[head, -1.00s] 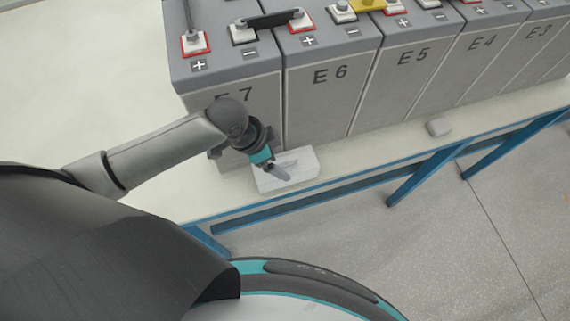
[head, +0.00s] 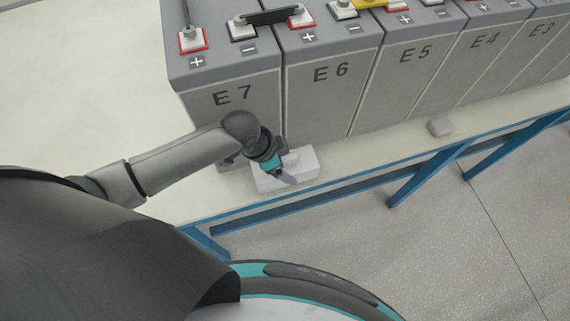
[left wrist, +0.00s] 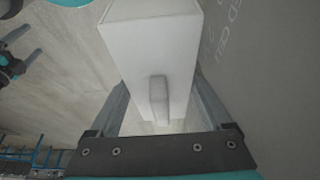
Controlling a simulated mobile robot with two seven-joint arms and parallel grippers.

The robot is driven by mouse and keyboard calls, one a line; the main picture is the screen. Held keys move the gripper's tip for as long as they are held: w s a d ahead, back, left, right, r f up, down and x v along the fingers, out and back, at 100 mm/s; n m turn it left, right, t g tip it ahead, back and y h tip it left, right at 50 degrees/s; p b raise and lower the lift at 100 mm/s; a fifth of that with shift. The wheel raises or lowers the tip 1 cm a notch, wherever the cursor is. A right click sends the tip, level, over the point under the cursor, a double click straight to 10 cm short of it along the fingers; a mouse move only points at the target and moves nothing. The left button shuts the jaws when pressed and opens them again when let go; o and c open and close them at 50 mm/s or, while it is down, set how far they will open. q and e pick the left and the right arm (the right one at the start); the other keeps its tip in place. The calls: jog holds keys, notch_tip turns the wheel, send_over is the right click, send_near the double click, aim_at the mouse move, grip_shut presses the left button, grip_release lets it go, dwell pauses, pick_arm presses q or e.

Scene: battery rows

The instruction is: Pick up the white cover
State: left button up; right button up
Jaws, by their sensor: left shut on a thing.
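The white cover (head: 303,166) is a pale box-shaped piece with a small raised grip on top. It is on the cream bench, in front of the battery cells marked E 7 and E 6. The fingers partly hide the cover in the head view.
A row of grey battery cells (head: 332,105) stands close behind the cover. A small pale block (head: 440,127) lies farther right on the cream bench (head: 80,85). The blue bench frame (head: 425,172) runs along the front edge, with open floor beyond.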

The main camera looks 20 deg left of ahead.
pick_arm(q)
jog(key=c, duration=0.3)
jog(key=shift+r, duration=0.1)
jog(key=shift+c, duration=0.2)
